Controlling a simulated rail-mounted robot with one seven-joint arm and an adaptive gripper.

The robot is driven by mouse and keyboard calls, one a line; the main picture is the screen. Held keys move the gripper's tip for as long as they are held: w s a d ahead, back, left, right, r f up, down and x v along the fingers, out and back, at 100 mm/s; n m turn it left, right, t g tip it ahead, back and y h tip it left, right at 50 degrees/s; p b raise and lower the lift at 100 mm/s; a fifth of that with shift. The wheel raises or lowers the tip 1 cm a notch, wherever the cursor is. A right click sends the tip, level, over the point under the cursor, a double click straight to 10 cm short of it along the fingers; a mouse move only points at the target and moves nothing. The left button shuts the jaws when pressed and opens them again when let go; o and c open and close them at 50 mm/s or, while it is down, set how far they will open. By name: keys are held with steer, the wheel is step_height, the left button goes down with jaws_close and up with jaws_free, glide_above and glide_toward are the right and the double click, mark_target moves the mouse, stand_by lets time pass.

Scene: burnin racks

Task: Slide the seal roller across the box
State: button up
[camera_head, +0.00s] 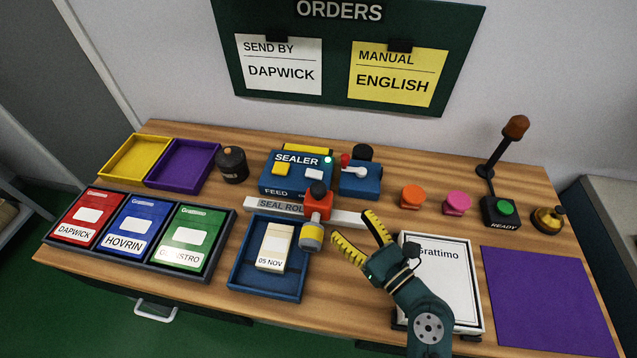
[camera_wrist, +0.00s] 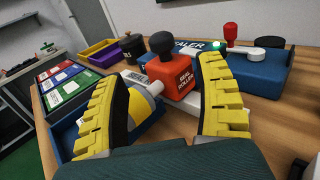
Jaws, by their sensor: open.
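The seal roller is a red-orange block (camera_head: 318,207) with a black knob and a grey-and-yellow drum. It sits on a pale rail labelled SEAL ROLLER (camera_head: 348,217), at the right side of the box. The box (camera_head: 275,247) is cream, labelled 05 NOV, and lies in a blue tray (camera_head: 240,284). My gripper (camera_head: 354,231) is open, to the right of the roller, its fingers pointing toward it. In the wrist view the roller block (camera_wrist: 170,75) shows between the two yellow-padded fingers, beyond their tips.
The blue sealer (camera_head: 296,172) with a green light stands behind the rail. A blue lever unit (camera_head: 360,180) is beside it. A white framed Grattimo panel (camera_head: 440,270) lies beside my arm. A purple mat (camera_head: 547,300) lies right.

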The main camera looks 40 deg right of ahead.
mark_target(323, 193)
steer(key=w, duration=0.4)
steer(key=w+d+b, duration=0.1)
steer(key=w, duration=0.3)
steer(key=w+d+b, duration=0.1)
steer(key=w, duration=0.3)
steer(key=shift+w+d, duration=0.15)
steer(key=shift+w, duration=0.25)
steer(key=shift+c, duration=0.2)
